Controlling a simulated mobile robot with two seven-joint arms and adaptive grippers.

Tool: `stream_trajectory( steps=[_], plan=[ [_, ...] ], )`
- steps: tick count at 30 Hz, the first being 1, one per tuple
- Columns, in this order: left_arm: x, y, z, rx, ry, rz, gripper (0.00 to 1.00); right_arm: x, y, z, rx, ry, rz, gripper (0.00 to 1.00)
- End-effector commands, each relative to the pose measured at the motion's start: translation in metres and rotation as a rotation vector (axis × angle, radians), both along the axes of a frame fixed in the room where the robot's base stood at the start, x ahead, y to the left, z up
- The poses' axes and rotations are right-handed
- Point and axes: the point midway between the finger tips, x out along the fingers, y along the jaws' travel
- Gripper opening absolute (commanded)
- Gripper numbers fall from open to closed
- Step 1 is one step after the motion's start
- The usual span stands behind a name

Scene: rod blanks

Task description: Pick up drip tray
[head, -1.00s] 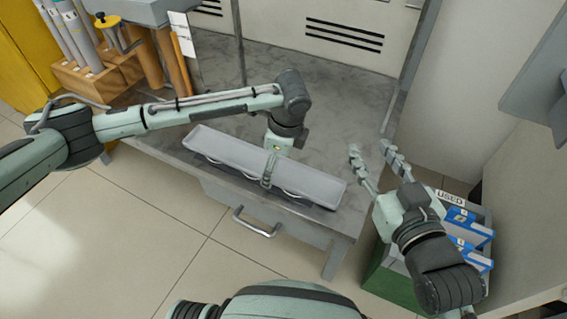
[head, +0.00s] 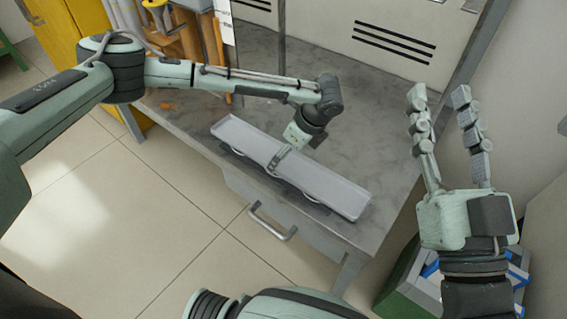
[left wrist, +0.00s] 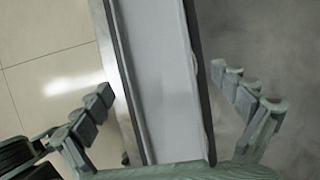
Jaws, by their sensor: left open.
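The drip tray (head: 335,188) is a long, shallow, light grey tray lying along the front edge of the grey table. It also fills the middle of the left wrist view (left wrist: 158,65). My left gripper (head: 279,160) is at the middle of the tray, coming from above and behind. In the left wrist view my left gripper (left wrist: 163,82) is open, with one finger on each side of the tray. I cannot tell whether the fingers touch it. My right gripper (head: 438,95) is open and empty, raised at the right, apart from the tray.
The grey table (head: 375,150) is bare behind and right of the tray. A drawer handle (head: 272,224) sticks out below its front edge. A green bin with blue boxes (head: 395,290) stands at the lower right. Wooden holders with cylinders are at the back left.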

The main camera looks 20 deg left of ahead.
Motion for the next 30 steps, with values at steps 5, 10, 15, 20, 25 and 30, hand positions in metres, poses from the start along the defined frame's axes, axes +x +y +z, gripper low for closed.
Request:
stream_trajectory(
  steps=[5, 10, 15, 20, 25, 30],
  plan=[
    [0.0014, 0.0051, -0.0112, 0.001, 0.000, 0.000, 0.97, -0.0014, -0.0023, 0.0059, 0.014, -0.042, -0.005, 0.40],
    [0.0014, 0.0052, -0.0112, 0.001, 0.000, 0.000, 0.97, -0.0013, -0.0024, 0.0063, 0.013, -0.042, -0.005, 0.40],
    [0.0013, 0.0052, -0.0111, 0.001, -0.001, 0.001, 0.79, -0.0012, -0.0023, 0.0062, 0.013, -0.042, -0.005, 0.40],
    [0.0013, 0.0052, -0.0111, 0.001, -0.001, 0.001, 0.59, -0.0012, -0.0023, 0.0062, 0.013, -0.042, -0.005, 0.40],
    [0.0012, 0.0053, -0.0111, 0.001, 0.000, 0.001, 0.38, -0.0013, -0.0023, 0.0063, 0.014, -0.042, -0.005, 0.40],
    [0.0015, 0.0053, -0.0106, 0.001, -0.001, 0.001, 0.35, -0.0012, -0.0022, 0.0064, 0.014, -0.042, -0.005, 0.40]
  ],
)
